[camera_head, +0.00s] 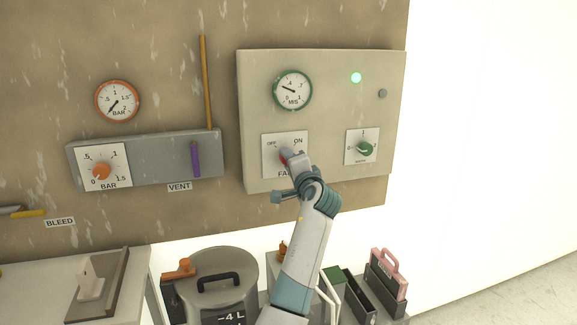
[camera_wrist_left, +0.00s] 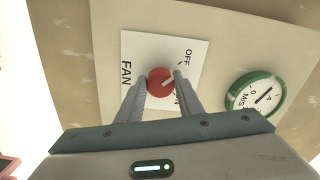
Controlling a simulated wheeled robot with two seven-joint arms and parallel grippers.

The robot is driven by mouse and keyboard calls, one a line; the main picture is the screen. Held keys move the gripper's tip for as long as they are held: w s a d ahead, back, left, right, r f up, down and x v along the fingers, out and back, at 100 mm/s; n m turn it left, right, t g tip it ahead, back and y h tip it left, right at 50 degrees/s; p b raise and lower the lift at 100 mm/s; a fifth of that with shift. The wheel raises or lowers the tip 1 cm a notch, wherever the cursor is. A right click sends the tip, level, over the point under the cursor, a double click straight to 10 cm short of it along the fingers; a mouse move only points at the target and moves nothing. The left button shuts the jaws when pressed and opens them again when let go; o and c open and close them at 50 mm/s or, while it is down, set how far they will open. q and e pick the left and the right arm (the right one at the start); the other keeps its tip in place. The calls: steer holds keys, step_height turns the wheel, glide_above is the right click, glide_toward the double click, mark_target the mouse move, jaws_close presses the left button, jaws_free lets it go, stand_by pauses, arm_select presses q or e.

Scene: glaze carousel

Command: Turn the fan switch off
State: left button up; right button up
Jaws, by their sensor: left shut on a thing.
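The fan switch is a red round knob (camera_wrist_left: 159,83) on a white plate (camera_wrist_left: 140,50) marked FAN, OFF and ON. My left gripper (camera_head: 292,160) reaches up to the panel. In the left wrist view its fingers (camera_wrist_left: 160,92) stand on either side of the knob, shut on it. The knob's pale mark runs toward the right, but I cannot tell which label it points at. My right gripper is not in view.
A purple vent lever (camera_head: 196,160) and an orange knob (camera_head: 101,171) are to the left. A lidded pot (camera_head: 225,270) stands below.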

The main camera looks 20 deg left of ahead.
arm_select(q)
steer(key=shift+r, duration=0.15)
steer(key=o, duration=1.1)
steer(key=shift+d, duration=0.1)
steer(key=shift+c, duration=0.2)
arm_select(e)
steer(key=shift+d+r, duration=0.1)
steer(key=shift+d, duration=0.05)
